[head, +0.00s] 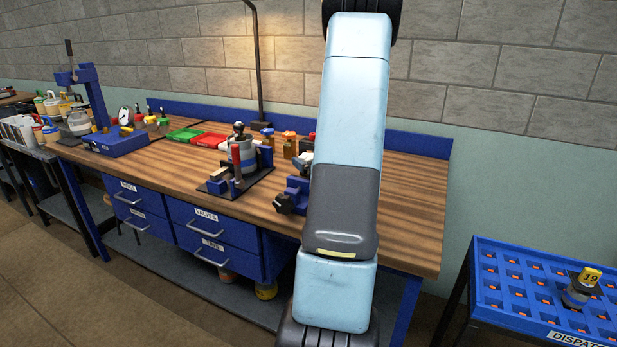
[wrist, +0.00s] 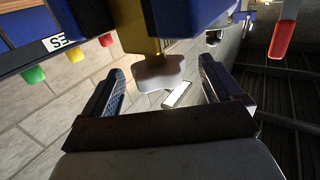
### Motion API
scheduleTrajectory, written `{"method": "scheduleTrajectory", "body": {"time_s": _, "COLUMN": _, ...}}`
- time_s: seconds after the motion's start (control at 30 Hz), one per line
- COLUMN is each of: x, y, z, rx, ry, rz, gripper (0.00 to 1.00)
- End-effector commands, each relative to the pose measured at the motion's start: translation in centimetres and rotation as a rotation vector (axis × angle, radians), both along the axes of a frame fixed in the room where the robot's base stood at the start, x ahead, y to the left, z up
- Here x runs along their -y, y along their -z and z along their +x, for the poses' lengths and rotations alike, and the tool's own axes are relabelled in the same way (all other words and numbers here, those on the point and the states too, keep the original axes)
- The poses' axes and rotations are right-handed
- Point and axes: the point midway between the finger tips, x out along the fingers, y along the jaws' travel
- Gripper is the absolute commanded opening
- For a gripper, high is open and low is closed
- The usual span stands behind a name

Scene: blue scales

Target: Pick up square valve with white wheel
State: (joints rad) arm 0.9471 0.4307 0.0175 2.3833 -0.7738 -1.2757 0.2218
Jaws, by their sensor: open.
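In the wrist view, a white lobed wheel (wrist: 160,73) sits on a brass-yellow stem (wrist: 138,28), beside or partly behind a blue block. My gripper (wrist: 162,67) is open, with one finger on each side of the white wheel. Clear gaps show between the wheel and both fingers, and nothing is held. How far the wheel lies from the fingertips in depth I cannot tell. In the head view my gripper is hidden by my arm. Small brass-coloured parts (head: 290,146) stand on the bench just left of my arm; which one carries the white wheel is unclear.
The wooden bench (head: 410,215) holds a black-and-blue fixture (head: 240,165) and red (head: 208,140) and green trays. A blue slotted rack (head: 490,285) stands lower right. Red and green knobs (wrist: 33,75) show at the wrist view's left, and a red handle (wrist: 284,40) at its right.

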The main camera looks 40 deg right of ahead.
Motion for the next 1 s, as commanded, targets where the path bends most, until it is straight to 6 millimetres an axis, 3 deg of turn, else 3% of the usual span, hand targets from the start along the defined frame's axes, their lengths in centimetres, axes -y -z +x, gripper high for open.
{"method": "scheduleTrajectory", "body": {"time_s": 0.23, "x": 0.7, "y": 0.0, "z": 3.3, "rx": 0.001, "ry": -0.002, "rz": 0.0, "gripper": 0.93}}
{"method": "scheduleTrajectory", "body": {"time_s": 0.53, "x": 0.9, "y": 0.1, "z": 4.0, "rx": 0.0, "ry": 0.0, "rz": 0.0, "gripper": 0.93}}
{"method": "scheduleTrajectory", "body": {"time_s": 1.0, "x": 0.9, "y": 0.1, "z": 3.9, "rx": 0.0, "ry": 0.0, "rz": 0.0, "gripper": 0.48}}
